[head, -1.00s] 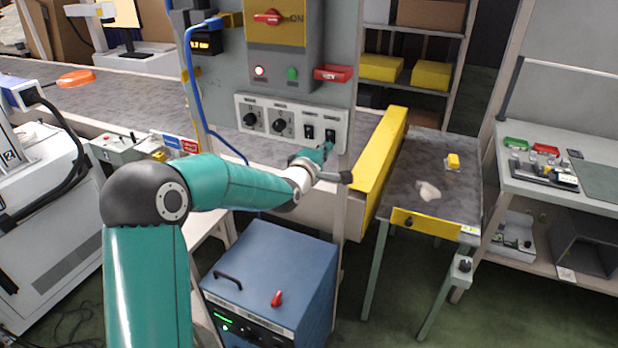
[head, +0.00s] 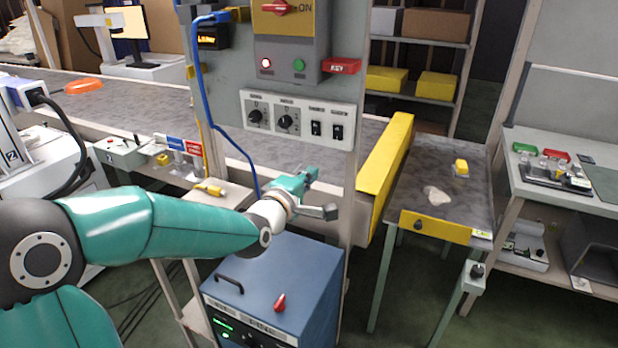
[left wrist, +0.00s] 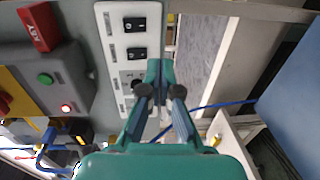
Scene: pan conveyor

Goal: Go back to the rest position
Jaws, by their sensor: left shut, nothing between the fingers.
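My left gripper (head: 308,176) is shut and empty. In the head view it hangs in front of the control panel post, below the white switch plate (head: 298,119) and above the blue cabinet (head: 270,285). It stands apart from the switches. In the left wrist view the closed fingers (left wrist: 160,88) point toward the panel, with the switch plate (left wrist: 125,50) beyond them. The plate carries two dark knobs and two black rocker switches. My right gripper is in neither view.
A blue hose (head: 203,90) hangs down the panel's left side. A yellow guard (head: 385,175) and a small table (head: 455,185) with a yellow block stand to the right. The conveyor (head: 110,100) runs behind. A white machine (head: 30,150) stands at left.

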